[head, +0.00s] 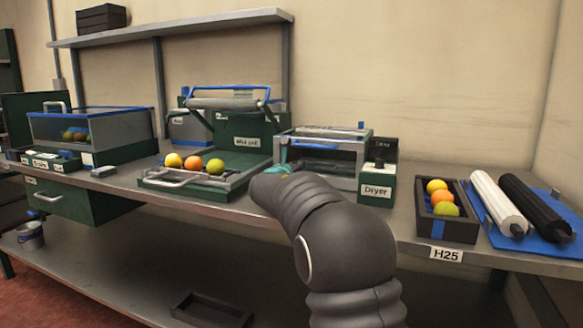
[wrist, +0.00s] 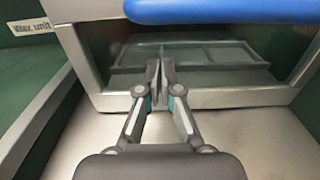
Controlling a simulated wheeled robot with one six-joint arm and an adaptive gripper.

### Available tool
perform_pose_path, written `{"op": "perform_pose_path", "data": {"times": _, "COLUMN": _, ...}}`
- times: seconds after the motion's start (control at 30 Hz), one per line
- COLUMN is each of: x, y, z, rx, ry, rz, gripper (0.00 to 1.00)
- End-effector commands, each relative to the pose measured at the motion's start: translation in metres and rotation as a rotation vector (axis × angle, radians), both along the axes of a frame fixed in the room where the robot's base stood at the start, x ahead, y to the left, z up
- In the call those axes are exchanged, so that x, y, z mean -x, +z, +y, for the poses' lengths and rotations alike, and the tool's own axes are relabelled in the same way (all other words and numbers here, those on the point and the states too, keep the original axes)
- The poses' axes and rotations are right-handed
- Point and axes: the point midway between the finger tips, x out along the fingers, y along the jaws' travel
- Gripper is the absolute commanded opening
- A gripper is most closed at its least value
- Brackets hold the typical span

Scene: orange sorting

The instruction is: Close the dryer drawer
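The dryer (head: 318,140) is a grey and green box with a clear window and a "Dryer" label, on the bench right of centre in the head view. In the wrist view its grey front frame (wrist: 215,97) spans the picture below a blue bar (wrist: 220,10). Inside the frame lies a divided tray-like drawer (wrist: 215,57), with no fruit visible in it. My gripper (wrist: 160,70) points at the dryer front, its fingertips together with nothing between them. I cannot tell whether the tips touch the drawer. In the head view my arm mostly hides the gripper.
The wax unit (head: 240,142) stands left of the dryer, with three fruits on its pulled-out tray (head: 180,182). A dark crate (head: 427,228) with three fruits, two rollers and a blue mat (head: 535,235) lie to the right. Bare bench shows below the dryer front.

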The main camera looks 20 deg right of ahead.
Motion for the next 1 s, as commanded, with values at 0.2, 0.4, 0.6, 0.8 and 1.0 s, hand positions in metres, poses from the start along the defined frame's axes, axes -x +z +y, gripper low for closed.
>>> {"op": "perform_pose_path", "data": {"times": 0.2, "x": -0.004, "y": 0.005, "z": 0.001, "rx": 0.005, "ry": 0.009, "rz": -0.007, "gripper": 0.0}}
{"op": "perform_pose_path", "data": {"times": 0.4, "x": -0.004, "y": 0.006, "z": 0.001, "rx": 0.007, "ry": 0.01, "rz": -0.007, "gripper": 0.0}}
{"op": "perform_pose_path", "data": {"times": 0.6, "x": 0.004, "y": 0.005, "z": 0.007, "rx": 0.007, "ry": 0.009, "rz": -0.009, "gripper": 0.0}}
{"op": "perform_pose_path", "data": {"times": 0.8, "x": 0.025, "y": 0.002, "z": 0.035, "rx": 0.003, "ry": 0.015, "rz": -0.008, "gripper": 0.0}}
{"op": "perform_pose_path", "data": {"times": 1.0, "x": 0.061, "y": 0.003, "z": 0.056, "rx": 0.003, "ry": 0.009, "rz": -0.007, "gripper": 0.0}}
